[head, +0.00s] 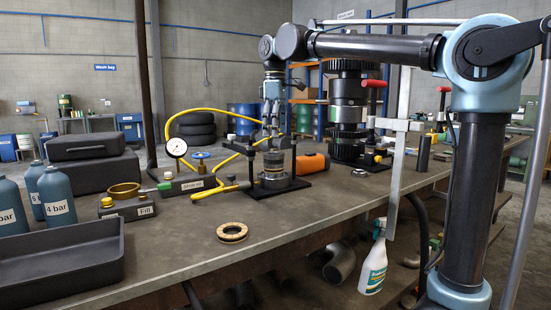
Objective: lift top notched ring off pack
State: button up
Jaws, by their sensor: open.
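The pack (275,181) is a short round stack standing upright on a dark base plate between black posts, near the middle of the bench. Its upper rings look dark and grey, and the notches of the top ring (273,160) are too small to make out. My gripper (271,137) points straight down over the pack, open, with its fingertips close above the top. I cannot tell whether they touch the top ring. A separate tan ring (232,232) lies flat on the bench in front of the pack.
A yellow hose loops behind and left of the pack beside a pressure gauge (177,148). An orange cylinder (313,163) lies just right. A black tray (62,264) and blue bottles (57,197) stand left. A tall gear assembly (347,110) stands behind right. The front bench is mostly clear.

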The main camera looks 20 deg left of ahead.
jog(key=shift+a+f, duration=0.2)
jog(key=shift+f, duration=1.4)
jog(key=shift+a+f, duration=0.15)
jog(key=shift+f, duration=1.45)
jog(key=c, duration=1.3)
jog(key=shift+r, duration=0.15)
jog(key=shift+c, duration=0.2)
